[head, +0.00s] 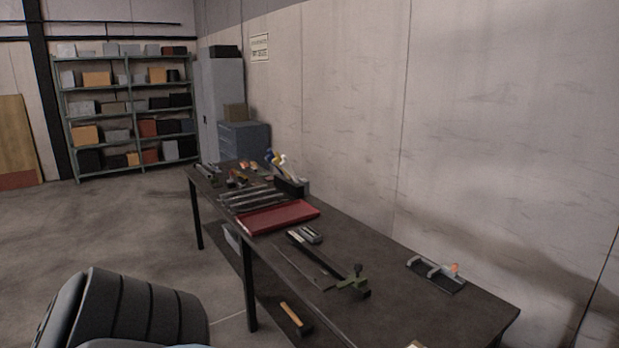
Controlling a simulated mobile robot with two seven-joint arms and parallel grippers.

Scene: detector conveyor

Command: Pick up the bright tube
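Several long, light metallic tubes or bars (252,197) lie side by side on the dark workbench (405,285), behind the red tray. They are small and far off, and I cannot tell which of them, if any, is the bright tube. Neither of my grippers shows in the head view. A dark ribbed shape fills the lower left corner, and I cannot tell what it is.
A red tray (278,216) lies on the bench. A clamp-like tool (354,281), a bracketed plate (436,273) and a black box of tools (291,187) are also there. A hammer (296,318) lies below the near edge. Shelves (128,105) stand far back; open floor is left.

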